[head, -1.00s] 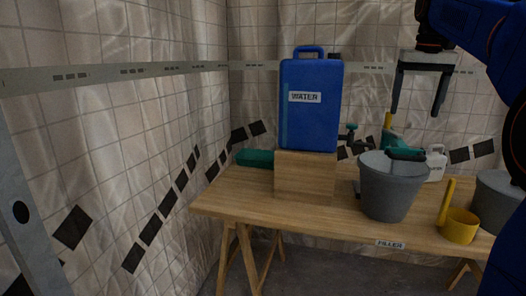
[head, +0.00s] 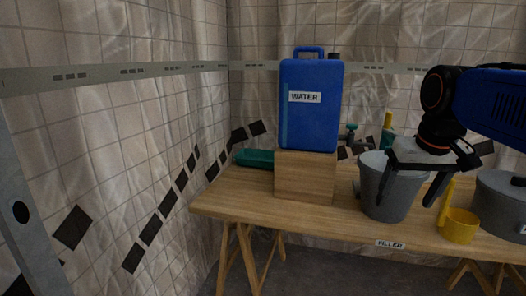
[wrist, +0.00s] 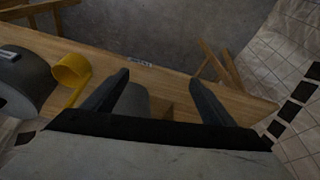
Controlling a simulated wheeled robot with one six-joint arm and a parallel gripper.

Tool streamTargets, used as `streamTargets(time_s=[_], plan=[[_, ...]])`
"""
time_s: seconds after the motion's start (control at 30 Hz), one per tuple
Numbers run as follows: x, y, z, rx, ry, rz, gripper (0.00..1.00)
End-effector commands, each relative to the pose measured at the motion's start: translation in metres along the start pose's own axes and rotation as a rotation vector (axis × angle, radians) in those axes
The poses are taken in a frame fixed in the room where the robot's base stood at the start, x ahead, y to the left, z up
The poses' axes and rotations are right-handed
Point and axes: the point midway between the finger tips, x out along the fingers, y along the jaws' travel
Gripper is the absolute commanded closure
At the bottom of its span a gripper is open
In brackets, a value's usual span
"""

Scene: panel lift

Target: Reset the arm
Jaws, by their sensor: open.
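My gripper (head: 407,188) is at the right in the head view, fingers pointing down, open. It appears in front of the grey bucket (head: 388,205) and hides part of the bucket's rim and right side. In the wrist view the two fingers (wrist: 164,98) are spread wide, with nothing gripped between them. Part of the grey bucket (wrist: 133,104) shows beyond them, partly hidden by the left finger. Whether the fingers touch the bucket cannot be told.
A wooden table (head: 240,201) holds a wooden block (head: 304,178) with a blue water canister (head: 310,120) on it. A yellow scoop (head: 458,226) and a grey pot (head: 497,203) stand at the right. A teal object (head: 254,158) lies at the back left.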

Motion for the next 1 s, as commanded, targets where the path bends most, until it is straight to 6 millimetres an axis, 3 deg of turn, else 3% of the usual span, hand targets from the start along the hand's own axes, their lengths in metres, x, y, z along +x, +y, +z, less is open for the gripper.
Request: streamTargets(time_s=[0.03,0.3,0.5,0.7,1.0], plan=[[0.011,-0.004,0.022,-0.012,0.009,-0.004,0.22],[0.077,-0.016,0.12,-0.064,0.061,-0.022,0.22],[0.117,-0.019,0.171,-0.09,0.088,-0.032,0.22],[0.131,-0.02,0.187,-0.098,0.097,-0.036,0.22],[0.131,-0.02,0.187,-0.098,0.097,-0.036,0.22]])
